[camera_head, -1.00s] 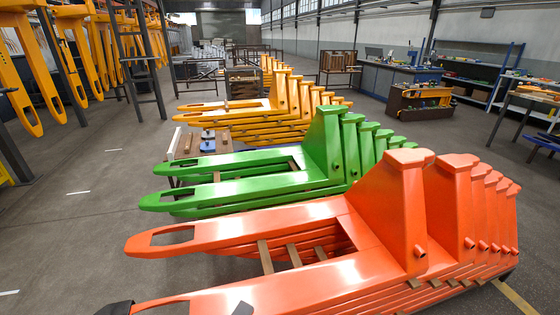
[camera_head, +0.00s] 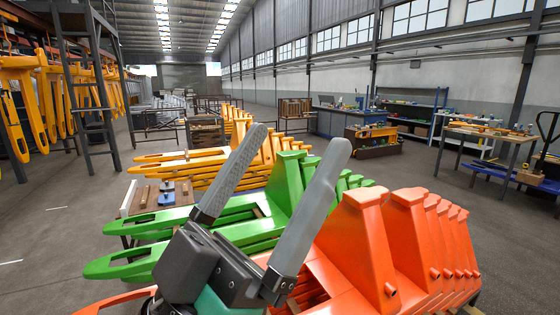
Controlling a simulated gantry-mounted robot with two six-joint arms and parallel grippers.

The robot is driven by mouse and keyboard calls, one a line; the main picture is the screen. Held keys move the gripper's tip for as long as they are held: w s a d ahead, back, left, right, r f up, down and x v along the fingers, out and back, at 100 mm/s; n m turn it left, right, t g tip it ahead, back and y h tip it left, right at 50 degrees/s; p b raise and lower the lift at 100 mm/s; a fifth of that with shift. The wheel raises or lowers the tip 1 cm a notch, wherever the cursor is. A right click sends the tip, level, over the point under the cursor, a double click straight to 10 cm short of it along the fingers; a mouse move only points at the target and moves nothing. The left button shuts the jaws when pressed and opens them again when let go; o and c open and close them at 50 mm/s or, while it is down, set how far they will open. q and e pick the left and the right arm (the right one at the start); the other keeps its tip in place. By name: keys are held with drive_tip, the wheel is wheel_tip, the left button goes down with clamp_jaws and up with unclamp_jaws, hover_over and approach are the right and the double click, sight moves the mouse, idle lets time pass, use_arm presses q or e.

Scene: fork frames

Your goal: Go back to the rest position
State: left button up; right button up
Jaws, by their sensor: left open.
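My left gripper (camera_head: 298,140) rises from the bottom middle of the head view, its two long grey fingers spread wide apart and pointing up. Nothing is between the fingers. The gripper's dark body blocks part of the fork frames behind it. A stack of orange fork frames (camera_head: 350,235) fills the lower right. A stack of green fork frames (camera_head: 290,182) lies behind it, partly hidden by the fingers. Yellow fork frames (camera_head: 205,168) are stacked farther back. My right gripper is not in view.
More yellow fork frames (camera_head: 28,85) hang at the left beside a dark steel ladder-like stand (camera_head: 90,100). Workbenches (camera_head: 485,135) and a blue shelf (camera_head: 410,110) stand at the right. The grey floor is open at the left and between the stacks and benches.

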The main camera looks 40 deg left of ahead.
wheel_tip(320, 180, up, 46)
drive_tip(key=p, duration=4.6)
